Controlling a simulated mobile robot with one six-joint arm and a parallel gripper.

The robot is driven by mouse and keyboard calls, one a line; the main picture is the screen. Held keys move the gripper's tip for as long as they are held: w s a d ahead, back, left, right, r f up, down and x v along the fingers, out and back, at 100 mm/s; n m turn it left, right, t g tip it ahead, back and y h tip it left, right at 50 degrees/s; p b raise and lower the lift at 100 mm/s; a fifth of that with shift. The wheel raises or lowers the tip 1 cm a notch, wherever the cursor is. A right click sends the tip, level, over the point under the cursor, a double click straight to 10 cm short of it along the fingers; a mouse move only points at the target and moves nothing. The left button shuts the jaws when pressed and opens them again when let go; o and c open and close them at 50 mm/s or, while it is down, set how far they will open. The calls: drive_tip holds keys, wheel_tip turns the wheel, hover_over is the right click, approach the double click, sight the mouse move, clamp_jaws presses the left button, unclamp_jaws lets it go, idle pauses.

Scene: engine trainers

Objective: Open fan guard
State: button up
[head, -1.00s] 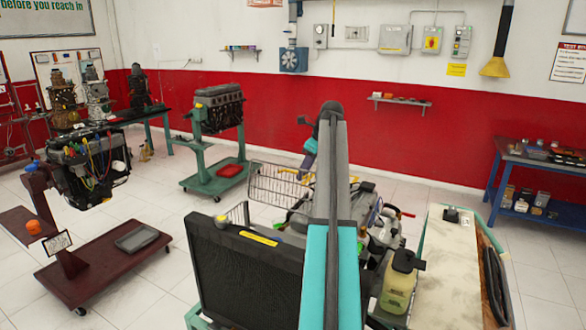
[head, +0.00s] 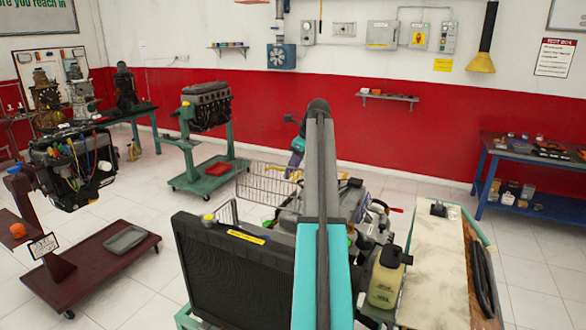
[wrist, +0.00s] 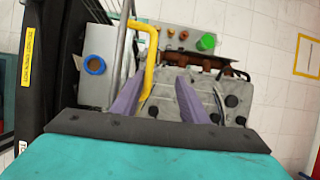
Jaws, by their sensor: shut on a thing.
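The fan guard (head: 262,184) is a wire mesh cage behind the radiator in the head view, swung out to the left of the engine. Its yellow handle (wrist: 151,58) shows in the wrist view, beside grey guard bars (wrist: 122,45). My gripper (wrist: 160,92) has purple fingers, closed on the lower part of the yellow handle. In the head view my gripper (head: 296,158) is at the right end of the mesh, partly hidden by my arm.
The black radiator (head: 240,270) stands in front. The engine (head: 345,205) and a yellowish bottle (head: 386,280) are right of my arm. A green engine stand (head: 207,175) and a maroon stand (head: 95,270) stand to the left, with open floor between.

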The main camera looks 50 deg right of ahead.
drive_tip(key=shift+s+d+f, duration=0.35)
drive_tip(key=shift+s+d, duration=0.1)
drive_tip(key=shift+d, duration=0.1)
drive_tip(key=w+b+v, duration=0.1)
drive_tip(key=b+v, duration=0.3)
drive_tip(key=v, duration=1)
drive_tip(key=shift+a+r+b, duration=0.3)
drive_tip(key=shift+a, duration=0.3)
drive_tip(key=shift+w, duration=0.1)
